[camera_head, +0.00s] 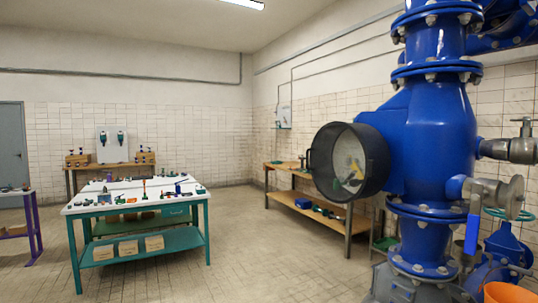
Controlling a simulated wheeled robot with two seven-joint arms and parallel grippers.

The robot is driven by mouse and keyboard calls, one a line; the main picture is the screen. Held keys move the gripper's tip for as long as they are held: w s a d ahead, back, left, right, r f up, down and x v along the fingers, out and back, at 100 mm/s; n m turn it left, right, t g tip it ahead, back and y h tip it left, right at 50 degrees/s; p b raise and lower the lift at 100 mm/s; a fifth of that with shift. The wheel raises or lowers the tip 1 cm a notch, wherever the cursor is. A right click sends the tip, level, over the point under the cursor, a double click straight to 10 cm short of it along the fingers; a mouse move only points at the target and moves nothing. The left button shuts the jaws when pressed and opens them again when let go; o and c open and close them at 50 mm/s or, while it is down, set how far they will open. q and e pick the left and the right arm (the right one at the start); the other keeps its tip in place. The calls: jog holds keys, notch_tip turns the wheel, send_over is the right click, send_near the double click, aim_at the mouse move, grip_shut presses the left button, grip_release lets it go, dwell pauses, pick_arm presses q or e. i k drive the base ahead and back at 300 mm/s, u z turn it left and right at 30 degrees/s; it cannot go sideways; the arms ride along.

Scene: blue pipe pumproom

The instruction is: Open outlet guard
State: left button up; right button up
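A large blue pump body (435,135) with bolted flanges stands at the right. A round black guard-like housing (377,165) sticks out of its left side and faces left toward me. A pale round face (346,152) fills its front, with something yellow and dark at its lower part. A small black handle or tab shows at the housing's left edge. I cannot tell whether the front is a closed cover or an open mouth. Neither of my grippers is in view.
Metal valves (495,195) with a blue lever and an orange bucket (508,293) crowd the right side. A white-topped green table (140,190) with several small tools stands at the left. A wooden bench (318,213) is behind the housing. The floor (270,260) between is clear.

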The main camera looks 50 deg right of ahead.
aim_at(369, 169)
jog(key=i, duration=1.95)
jog(key=z, duration=3.8)
jog(key=i, duration=1)
